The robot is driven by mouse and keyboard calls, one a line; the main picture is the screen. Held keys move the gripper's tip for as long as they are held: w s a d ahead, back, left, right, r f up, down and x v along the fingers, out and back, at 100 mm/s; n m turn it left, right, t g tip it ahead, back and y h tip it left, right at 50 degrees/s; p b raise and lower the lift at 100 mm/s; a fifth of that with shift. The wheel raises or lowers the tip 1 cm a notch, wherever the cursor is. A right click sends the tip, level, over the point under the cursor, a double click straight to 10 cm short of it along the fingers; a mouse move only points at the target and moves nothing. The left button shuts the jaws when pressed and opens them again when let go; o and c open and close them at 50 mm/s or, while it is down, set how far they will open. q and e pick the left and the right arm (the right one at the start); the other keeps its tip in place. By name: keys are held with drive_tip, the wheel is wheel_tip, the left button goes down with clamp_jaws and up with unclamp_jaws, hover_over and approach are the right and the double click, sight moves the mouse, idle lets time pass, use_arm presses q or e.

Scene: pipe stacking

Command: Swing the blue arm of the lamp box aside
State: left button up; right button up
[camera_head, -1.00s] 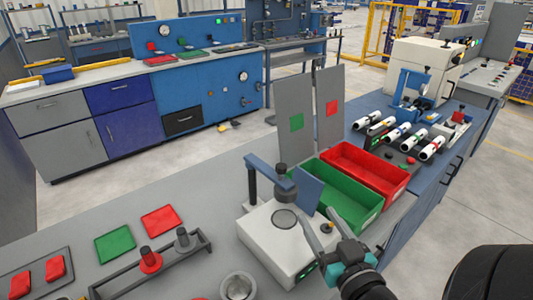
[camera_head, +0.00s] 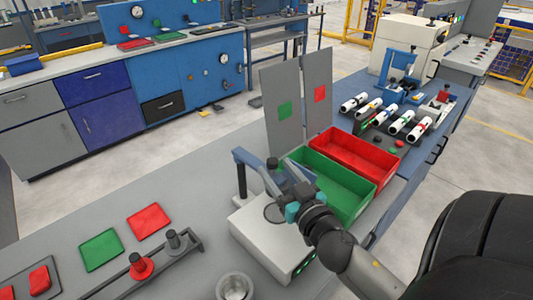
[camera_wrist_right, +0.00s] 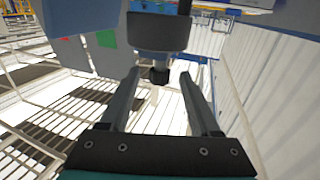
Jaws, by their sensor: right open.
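The lamp box (camera_head: 262,246) is a white box on the grey bench. Its blue arm (camera_head: 249,159) runs from a dark blue post at the left toward a dark cylindrical head, above the box top. My right gripper (camera_head: 281,165) is open and close to the head end of the arm. In the right wrist view, the dark head (camera_wrist_right: 158,32) with a smaller knob below it shows ahead of and between the open fingers (camera_wrist_right: 160,76). I cannot tell whether they touch it. My left gripper is not in view.
A green bin (camera_head: 340,186) and a red bin (camera_head: 365,160) stand just beyond the box. Grey upright panels (camera_head: 283,105) stand behind them. A metal cup (camera_head: 235,287), a peg rack (camera_head: 150,268) and green and red pads lie left and in front. Several white tubes rest farther right.

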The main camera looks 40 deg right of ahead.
sight(270, 160)
drive_tip(key=shift+x, duration=3.05)
clamp_jaws()
